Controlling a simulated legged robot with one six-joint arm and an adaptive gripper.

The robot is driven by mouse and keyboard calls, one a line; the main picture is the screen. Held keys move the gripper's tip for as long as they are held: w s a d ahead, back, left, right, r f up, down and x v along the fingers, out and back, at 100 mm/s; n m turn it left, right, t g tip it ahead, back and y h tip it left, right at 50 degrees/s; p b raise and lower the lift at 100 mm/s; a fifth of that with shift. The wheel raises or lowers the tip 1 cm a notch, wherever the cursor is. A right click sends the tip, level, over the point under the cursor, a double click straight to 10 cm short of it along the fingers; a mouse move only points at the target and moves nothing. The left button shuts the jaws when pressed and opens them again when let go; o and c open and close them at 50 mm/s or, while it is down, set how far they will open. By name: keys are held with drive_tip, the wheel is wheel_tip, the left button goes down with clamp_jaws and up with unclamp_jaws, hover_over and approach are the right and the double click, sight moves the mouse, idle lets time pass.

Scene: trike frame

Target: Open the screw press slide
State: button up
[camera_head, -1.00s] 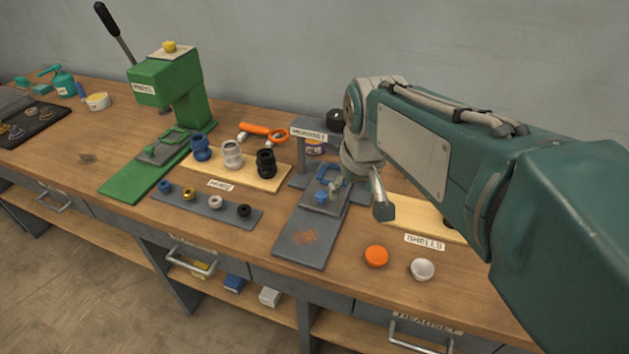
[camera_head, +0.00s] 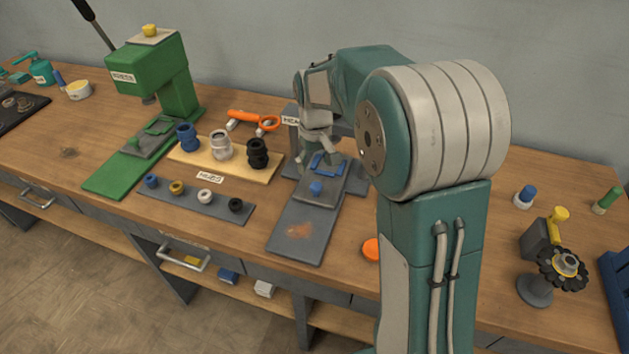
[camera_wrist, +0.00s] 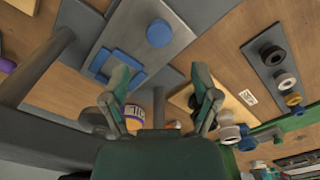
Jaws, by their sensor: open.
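The grey screw press (camera_head: 291,116) stands at the back of the bench, partly hidden behind my arm. Its grey slide (camera_head: 326,195) carries a blue knob (camera_head: 316,187) and a blue bracket (camera_head: 330,165) and sits above a long grey base plate (camera_head: 292,240). The wrist view also shows the knob (camera_wrist: 159,33) and the bracket (camera_wrist: 110,68). My gripper (camera_wrist: 162,90) is open, its fingers apart and nothing between them. One fingertip appears close to or over the bracket; contact cannot be told. In the head view my gripper (camera_head: 317,150) is just behind the bracket, by the press.
A green lever press (camera_head: 165,75) stands to the left. A wooden board (camera_head: 205,165) with several hubs and a grey strip (camera_head: 215,211) with small rings lie between the presses. An orange-handled tool (camera_head: 252,120) lies behind. An orange cap (camera_head: 371,248) sits right of the base plate.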

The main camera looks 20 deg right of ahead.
sight(315, 184)
wheel_tip(315, 184, down, 6)
drive_tip(key=shift+f, duration=0.2)
clamp_jaws()
